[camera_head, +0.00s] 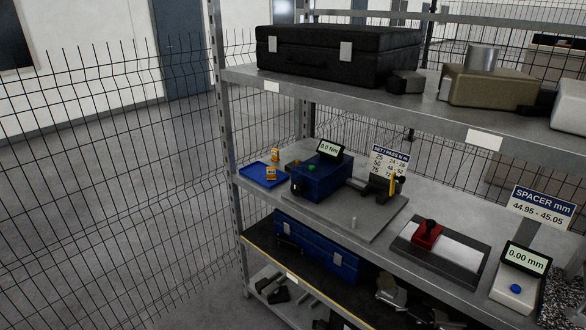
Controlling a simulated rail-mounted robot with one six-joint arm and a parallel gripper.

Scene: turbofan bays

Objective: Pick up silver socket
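A small silver upright cylinder (353,222), perhaps the silver socket, stands near the front edge of a grey plate (372,225) on the middle shelf. It is too small to tell its exact shape. A larger silver cylinder (482,58) stands on a tan case (490,88) on the upper shelf. I cannot tell for sure which one is the socket. My gripper is not in view.
The middle shelf holds a blue device (322,178) reading 0.0 Nm, a blue tray (265,174), a red-handled item (428,235) and a 0.00 mm gauge (520,280). A black case (340,55) is above. Wire mesh (110,170) stands at left.

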